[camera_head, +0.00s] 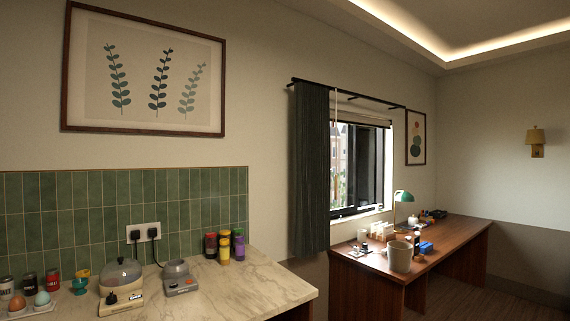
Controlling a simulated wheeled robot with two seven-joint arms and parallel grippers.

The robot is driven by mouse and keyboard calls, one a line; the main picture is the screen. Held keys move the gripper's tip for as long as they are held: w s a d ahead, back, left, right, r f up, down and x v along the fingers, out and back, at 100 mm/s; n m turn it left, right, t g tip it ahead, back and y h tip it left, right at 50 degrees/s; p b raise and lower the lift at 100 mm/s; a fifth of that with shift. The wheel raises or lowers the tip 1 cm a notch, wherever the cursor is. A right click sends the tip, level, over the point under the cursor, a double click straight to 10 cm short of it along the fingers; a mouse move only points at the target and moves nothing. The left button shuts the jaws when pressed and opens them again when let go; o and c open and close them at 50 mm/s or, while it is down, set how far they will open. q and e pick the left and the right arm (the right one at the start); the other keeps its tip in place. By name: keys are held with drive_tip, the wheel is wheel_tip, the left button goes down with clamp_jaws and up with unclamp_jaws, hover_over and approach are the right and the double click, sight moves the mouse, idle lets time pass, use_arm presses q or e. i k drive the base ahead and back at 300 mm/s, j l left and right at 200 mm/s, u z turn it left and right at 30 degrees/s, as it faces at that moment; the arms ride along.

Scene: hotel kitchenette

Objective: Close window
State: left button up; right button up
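The window (362,165) is in the wall at the middle right, seen at a slant above the desk. It has a dark frame and a pale sill. Its left part shows bright buildings and greenery outside; its right part looks darker, with dark upright frame bars. I cannot tell for sure how far it stands open. A dark curtain (309,170) hangs at its left side and may cover part of the frame. A rolled blind (361,118) is at the top. Neither of my grippers is in view.
A marble counter (235,285) with appliances, jars and eggs fills the lower left. Some dark floor (515,285) shows at the lower right.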

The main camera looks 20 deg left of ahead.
sight(355, 127)
drive_tip(key=i+l+z, duration=0.15)
drive_tip(key=i+z, duration=0.25)
drive_tip(key=i+l+z, duration=0.1)
drive_tip(key=z, duration=0.3)
drive_tip(key=i+j, duration=0.05)
drive_tip(key=i, duration=0.05)
